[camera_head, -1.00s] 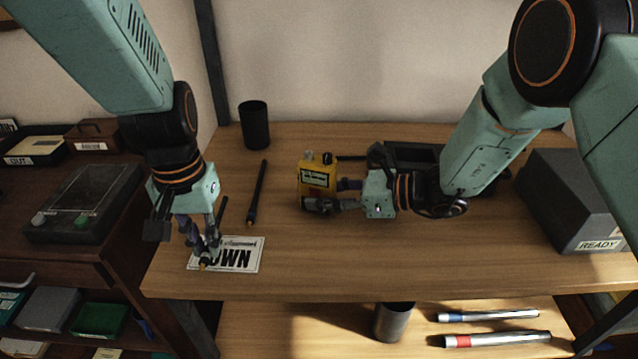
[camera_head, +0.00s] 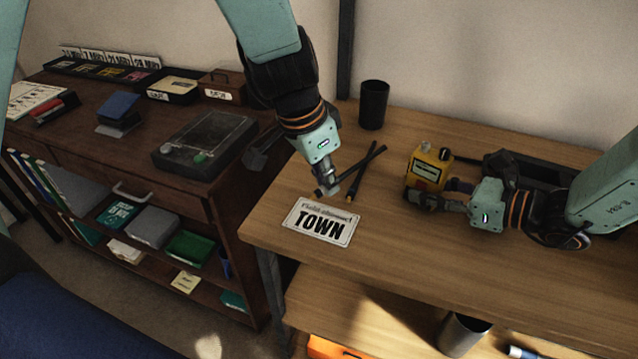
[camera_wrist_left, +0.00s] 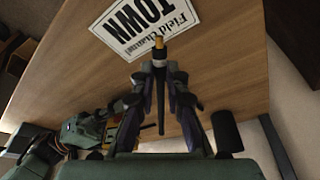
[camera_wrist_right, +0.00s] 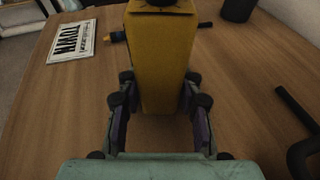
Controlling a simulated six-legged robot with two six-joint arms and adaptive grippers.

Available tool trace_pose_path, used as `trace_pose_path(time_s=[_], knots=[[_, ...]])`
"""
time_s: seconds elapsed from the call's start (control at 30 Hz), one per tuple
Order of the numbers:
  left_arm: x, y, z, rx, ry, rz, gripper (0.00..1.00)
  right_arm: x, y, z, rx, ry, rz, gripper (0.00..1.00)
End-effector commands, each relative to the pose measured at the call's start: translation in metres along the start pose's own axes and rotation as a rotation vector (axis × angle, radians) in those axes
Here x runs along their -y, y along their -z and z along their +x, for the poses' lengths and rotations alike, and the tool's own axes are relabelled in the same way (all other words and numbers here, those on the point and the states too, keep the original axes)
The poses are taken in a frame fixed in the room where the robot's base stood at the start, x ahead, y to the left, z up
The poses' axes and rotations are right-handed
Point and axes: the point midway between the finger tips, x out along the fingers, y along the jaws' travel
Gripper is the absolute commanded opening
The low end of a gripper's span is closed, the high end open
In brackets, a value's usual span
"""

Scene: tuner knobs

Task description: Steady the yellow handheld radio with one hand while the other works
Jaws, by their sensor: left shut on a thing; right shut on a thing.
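The yellow handheld radio (camera_head: 428,168) stands upright on the wooden table, with knobs on top. My right gripper (camera_head: 430,195) is shut on its lower part; the right wrist view shows the yellow body (camera_wrist_right: 165,60) between the fingers. My left gripper (camera_head: 331,187) is shut on a dark pen-like tool, whose yellow tip (camera_wrist_left: 159,42) points out past the fingers in the left wrist view. It is held just beyond the far edge of the TOWN card (camera_head: 322,222). A second dark pen-like tool (camera_head: 364,172) lies on the table between that gripper and the radio.
A black cup (camera_head: 373,104) stands at the back of the table. A dark cabinet (camera_head: 222,190) with trays and a grey box stands to the left. The table front, around the card, is clear. A metal cup (camera_head: 462,335) is on the lower shelf.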

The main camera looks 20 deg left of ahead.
Motion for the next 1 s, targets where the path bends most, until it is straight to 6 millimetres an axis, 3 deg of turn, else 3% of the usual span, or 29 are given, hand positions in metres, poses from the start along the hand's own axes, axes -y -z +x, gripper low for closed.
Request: trace_pose_path(time_s=[0.7, 0.77, 1.0], knots=[[0.04, 0.032, -0.021, -0.442, -0.355, 0.625, 0.0, 0.0, -0.001, 0.0, 0.001, 0.001, -0.001, 0.18], [0.039, 0.034, -0.021, -0.484, -0.39, 0.647, 0.0, 0.0, -0.001, 0.0, 0.001, 0.001, -0.001, 0.18], [0.009, 0.063, -0.021, -0.644, -0.531, 0.727, 0.0, 0.0, -0.001, 0.0, 0.002, 0.001, -0.001, 0.18]])
